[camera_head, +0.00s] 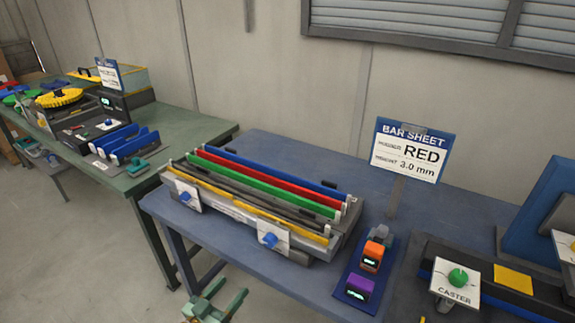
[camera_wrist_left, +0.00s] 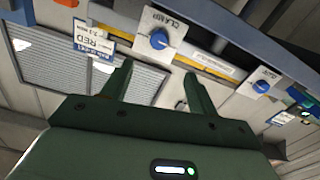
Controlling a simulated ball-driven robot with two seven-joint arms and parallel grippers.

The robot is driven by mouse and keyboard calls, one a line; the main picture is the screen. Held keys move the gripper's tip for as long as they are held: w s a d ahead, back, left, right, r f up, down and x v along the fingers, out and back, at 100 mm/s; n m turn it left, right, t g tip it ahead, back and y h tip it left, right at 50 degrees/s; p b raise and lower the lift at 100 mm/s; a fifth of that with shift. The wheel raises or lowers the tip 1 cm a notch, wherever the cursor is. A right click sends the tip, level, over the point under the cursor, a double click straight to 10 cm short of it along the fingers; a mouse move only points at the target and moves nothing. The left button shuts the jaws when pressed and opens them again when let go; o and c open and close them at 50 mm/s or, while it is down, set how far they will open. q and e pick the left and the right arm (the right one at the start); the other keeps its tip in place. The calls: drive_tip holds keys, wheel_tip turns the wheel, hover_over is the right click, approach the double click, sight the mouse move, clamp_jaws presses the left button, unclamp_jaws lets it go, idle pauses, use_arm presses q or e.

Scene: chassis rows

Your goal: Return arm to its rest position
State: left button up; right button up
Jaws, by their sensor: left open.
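My left gripper (camera_head: 220,298) shows at the bottom of the head view, in front of the blue table's front edge. Its two green fingers stand apart with nothing between them. In the left wrist view the gripper (camera_wrist_left: 157,84) also shows open and empty, with the bar fixture and its knobs beyond the fingers. Most of my left arm is out of the head view. My right gripper is in neither view.
The blue table (camera_head: 278,145) holds a fixture with coloured bars (camera_head: 262,186), a RED 3.0 mm sign (camera_head: 411,149), an orange block (camera_head: 372,256) and a purple block (camera_head: 359,288). A caster panel (camera_head: 456,284) stands at right. A green table (camera_head: 190,123) stands at left, with open floor before it.

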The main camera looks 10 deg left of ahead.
use_arm(q)
drive_tip(key=s+a+f+m+g+y, duration=0.1)
drive_tip(key=s+a+f+g+y, duration=0.4)
drive_tip(key=f, duration=0.6)
drive_tip(key=s+a+f+m+g, duration=0.1)
drive_tip(key=s+f+g, duration=0.2)
drive_tip(key=s+f, duration=0.6)
drive_tip(key=s+d+f+g, duration=0.1)
drive_tip(key=s+f, duration=0.3)
drive_tip(key=s, duration=0.6)
drive_tip(key=s+d+f+g, duration=0.1)
drive_tip(key=s+f+g, duration=0.3)
drive_tip(key=s, duration=0.6)
drive_tip(key=s+d+f+g+y, duration=0.1)
drive_tip(key=s+d+f+g, duration=0.1)
drive_tip(key=s, duration=0.8)
wheel_tip(320, 180, down, 2)
drive_tip(key=shift+s+f+g, duration=0.1)
drive_tip(key=shift+s+g, duration=0.15)
drive_tip(key=shift+g, duration=0.35)
